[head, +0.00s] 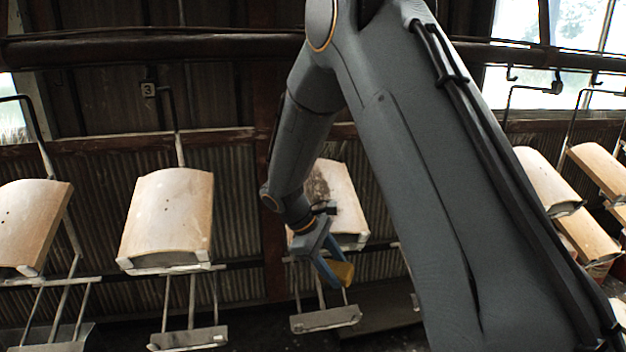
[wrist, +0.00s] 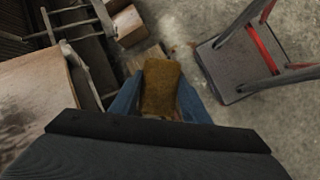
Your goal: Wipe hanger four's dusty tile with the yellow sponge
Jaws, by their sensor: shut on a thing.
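The dusty tile (head: 341,196) hangs behind my arm in the head view, with a dark smudge on its upper left face. Part of it is hidden by my arm. A tile with a dark patch (wrist: 42,100) also shows at the left of the wrist view. My gripper (head: 333,272) is in front of the tile's lower edge and is shut on the yellow sponge (head: 342,273). The sponge also shows in the wrist view (wrist: 160,88), between the two blue fingers. In the wrist view the sponge is apart from the tile, to its right.
Hanger three's tile (head: 168,215), under a "3" tag (head: 149,90), hangs to the left, with another tile (head: 33,222) beyond it. More tiles (head: 548,182) hang at right. A chair-like object with red parts (wrist: 245,55) stands on the floor.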

